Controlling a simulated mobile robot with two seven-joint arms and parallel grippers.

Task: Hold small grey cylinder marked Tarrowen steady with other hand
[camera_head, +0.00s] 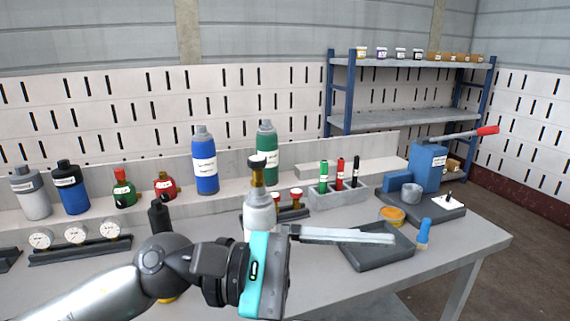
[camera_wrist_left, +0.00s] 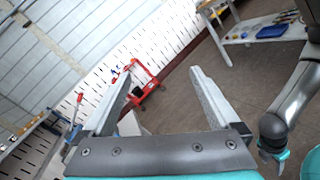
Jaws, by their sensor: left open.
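A small grey cylinder (camera_head: 259,214) with a brass valve and dark cap stands upright on the bench, behind my left gripper. Its lower part is hidden, and no name can be read on it. My left gripper (camera_head: 388,238) points right, in front of the cylinder and above a dark tray. In the left wrist view its two fingers (camera_wrist_left: 162,74) are spread with nothing between them. My right arm shows at the right of that view, with its gripper (camera_wrist_left: 272,152) small and its jaws unclear. It is not in the head view.
Blue (camera_head: 205,164) and green (camera_head: 268,150) cylinders stand on the back ledge. A grey marker holder (camera_head: 338,196) and a blue lever press (camera_head: 428,168) stand to the right. The dark tray (camera_head: 366,254) lies under my left fingers. Gauges (camera_head: 77,234) sit at left.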

